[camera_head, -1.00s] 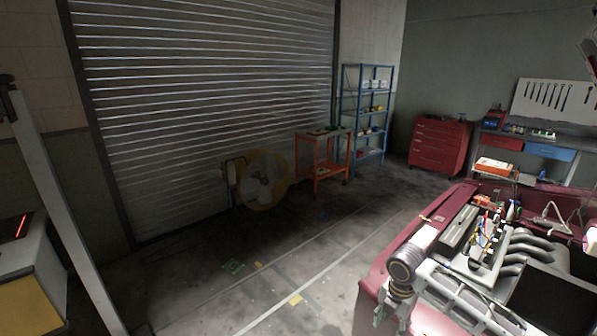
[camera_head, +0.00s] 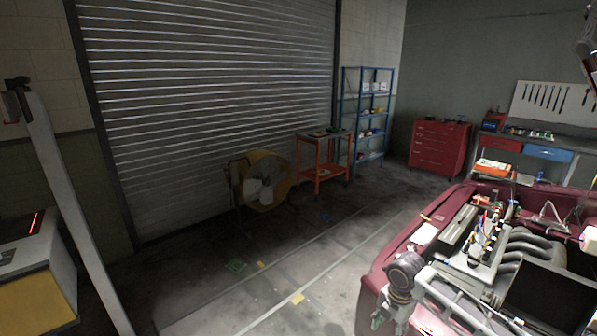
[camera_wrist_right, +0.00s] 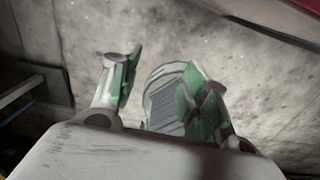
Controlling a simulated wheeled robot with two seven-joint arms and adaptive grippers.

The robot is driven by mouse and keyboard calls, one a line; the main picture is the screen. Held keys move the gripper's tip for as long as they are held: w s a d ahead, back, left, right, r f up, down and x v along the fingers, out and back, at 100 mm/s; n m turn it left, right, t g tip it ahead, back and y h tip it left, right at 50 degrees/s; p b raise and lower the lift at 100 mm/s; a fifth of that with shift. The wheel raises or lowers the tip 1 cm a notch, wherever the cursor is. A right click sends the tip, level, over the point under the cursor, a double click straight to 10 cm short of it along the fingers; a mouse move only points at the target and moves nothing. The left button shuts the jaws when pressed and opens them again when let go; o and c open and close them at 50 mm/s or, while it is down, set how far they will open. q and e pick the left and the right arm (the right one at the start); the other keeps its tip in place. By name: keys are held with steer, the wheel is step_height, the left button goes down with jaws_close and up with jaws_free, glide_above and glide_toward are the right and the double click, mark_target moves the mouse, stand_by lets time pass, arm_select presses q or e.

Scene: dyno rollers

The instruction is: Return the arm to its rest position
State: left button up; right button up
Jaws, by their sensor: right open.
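My right arm comes in at the bottom right of the head view, beside the front corner of the red car. Its dark round joint stands in front of the engine bay. No held object shows; a grey ribbed round part lies behind the fingers, over the stained floor. My left gripper is not in view.
The red car (camera_head: 388,262) with its open engine bay fills the bottom right. A yellow fan (camera_head: 264,182), an orange cart (camera_head: 321,160), a blue shelf (camera_head: 366,120) and a red tool cabinet (camera_head: 439,146) stand farther back. The floor (camera_head: 290,262) left of the car is mostly clear.

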steer(key=d+f+m+t, duration=0.25)
steer(key=f+m, duration=0.85)
steer(key=f, duration=1.4)
steer(key=s+d+f+m, duration=0.3)
steer(key=s+f+m, duration=0.3)
steer(key=s+f, duration=0.95)
steer(key=s+a+f+m, duration=0.1)
steer(key=s+f, duration=0.3)
steer(key=s, duration=0.6)
steer(key=s+a+f+m+g, duration=0.1)
steer(key=s+f, duration=0.4)
steer(key=s, duration=0.5)
steer(key=s+a+f+m, duration=0.2)
steer(key=s+f, duration=0.3)
steer(key=s, duration=0.6)
steer(key=shift+a+f+m+g, duration=0.15)
steer(key=shift+a+m+g, duration=0.2)
steer(key=shift+m, duration=0.55)
steer(key=shift+c, duration=1.2)
